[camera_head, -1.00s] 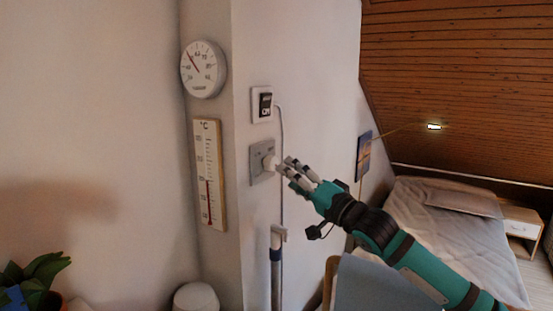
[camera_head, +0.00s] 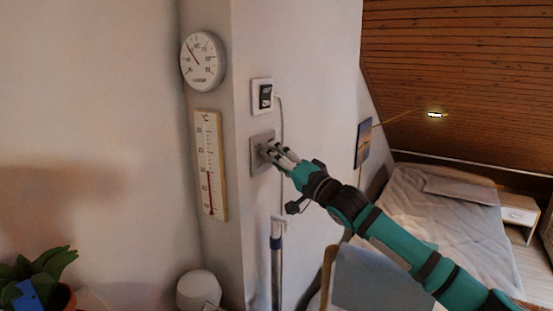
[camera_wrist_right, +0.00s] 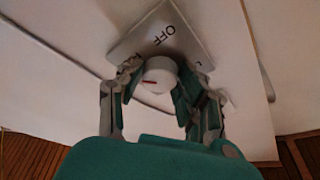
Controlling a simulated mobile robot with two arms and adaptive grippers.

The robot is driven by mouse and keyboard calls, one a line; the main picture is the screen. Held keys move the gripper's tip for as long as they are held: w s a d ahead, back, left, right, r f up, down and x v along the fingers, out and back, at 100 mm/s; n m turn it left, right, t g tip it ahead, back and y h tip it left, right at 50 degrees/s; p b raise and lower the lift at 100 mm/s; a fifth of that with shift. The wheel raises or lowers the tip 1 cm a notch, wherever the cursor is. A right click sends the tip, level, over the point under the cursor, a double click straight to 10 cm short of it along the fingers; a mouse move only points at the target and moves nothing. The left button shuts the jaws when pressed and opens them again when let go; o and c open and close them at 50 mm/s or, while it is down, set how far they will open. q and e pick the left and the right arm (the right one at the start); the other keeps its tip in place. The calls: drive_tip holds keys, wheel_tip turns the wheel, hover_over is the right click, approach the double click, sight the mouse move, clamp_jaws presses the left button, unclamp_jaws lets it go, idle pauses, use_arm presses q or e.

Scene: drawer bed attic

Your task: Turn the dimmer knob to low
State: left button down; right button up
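The dimmer plate (camera_head: 257,164) is on the side of the wall pillar. My right gripper (camera_head: 270,152) is at the plate and largely hides the knob in the head view. In the right wrist view, the round white knob (camera_wrist_right: 161,73) with a red mark sits between the fingers of my right gripper (camera_wrist_right: 157,82), which close in on both sides and appear to touch it. The plate (camera_wrist_right: 188,36) shows tilted there, with OFF readable; its other lettering is partly hidden by the fingers. My left gripper is not in view.
A switch box with a cable (camera_head: 262,96) is just above the dimmer. A thermometer (camera_head: 209,165) and a round dial (camera_head: 203,61) hang to the left. A chair (camera_head: 375,282) stands below my right arm, and a bed (camera_head: 430,220) is behind. A plant (camera_head: 38,275) is at lower left.

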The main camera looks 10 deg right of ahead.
drive_tip(key=c, duration=0.4)
drive_tip(key=m+g+y, duration=0.1)
drive_tip(key=m+g, duration=0.2)
drive_tip(key=m, duration=0.7)
drive_tip(key=m+g+y, duration=0.1)
drive_tip(key=m+g, duration=0.2)
drive_tip(key=m, duration=0.7)
drive_tip(key=m+g+y+p, duration=0.1)
drive_tip(key=m+g, duration=0.2)
drive_tip(key=m, duration=0.7)
drive_tip(key=shift+w+d+r+g, duration=0.3)
drive_tip(key=shift+w+d+g, duration=0.05)
drive_tip(key=shift+g, duration=0.05)
idle(0.6)
